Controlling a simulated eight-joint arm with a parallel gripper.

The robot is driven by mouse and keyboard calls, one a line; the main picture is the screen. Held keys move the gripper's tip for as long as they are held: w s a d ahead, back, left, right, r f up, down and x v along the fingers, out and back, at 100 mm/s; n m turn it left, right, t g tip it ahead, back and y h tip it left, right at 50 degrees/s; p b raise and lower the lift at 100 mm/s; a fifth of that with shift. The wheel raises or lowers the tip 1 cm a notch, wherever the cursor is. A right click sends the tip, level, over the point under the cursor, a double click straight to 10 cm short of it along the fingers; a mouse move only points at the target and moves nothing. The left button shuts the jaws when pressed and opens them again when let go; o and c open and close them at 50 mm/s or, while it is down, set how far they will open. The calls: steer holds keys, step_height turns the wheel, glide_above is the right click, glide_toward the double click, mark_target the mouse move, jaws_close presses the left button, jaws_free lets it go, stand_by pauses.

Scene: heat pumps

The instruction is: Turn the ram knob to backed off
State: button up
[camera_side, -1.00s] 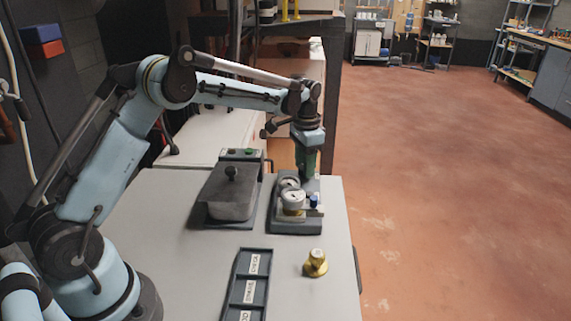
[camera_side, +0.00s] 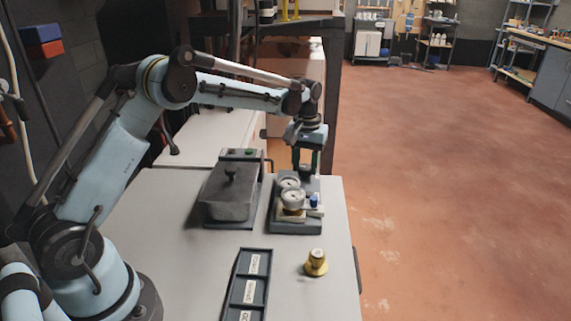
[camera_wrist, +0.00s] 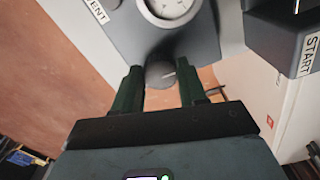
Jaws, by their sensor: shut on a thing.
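The ram knob (camera_wrist: 160,75) is a small dark round knob with a pale pointer line, below the grey gauge block in the wrist view. My gripper (camera_wrist: 161,82) has its two green fingers on either side of it, shut on the knob. In the side view my gripper (camera_side: 306,170) points down at the far end of the grey gauge fixture (camera_side: 285,226); the knob is hidden there. Two round white gauges stand on the fixture, the nearer one (camera_side: 293,198) in front. A white gauge face (camera_wrist: 170,8) also shows at the top of the wrist view.
A blue knob (camera_side: 313,201) sits beside the gauges. A brass weight (camera_side: 315,263) and labelled tray (camera_side: 268,284) are nearer. A START-labelled block (camera_wrist: 285,35) is close by in the wrist view.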

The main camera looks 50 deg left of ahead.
mark_target(305, 167)
steer(key=shift+n, duration=0.5)
steer(key=o, duration=1.1)
steer(key=shift+c, duration=0.2)
step_height(305, 167, up, 12)
steer(key=shift+r, duration=0.15)
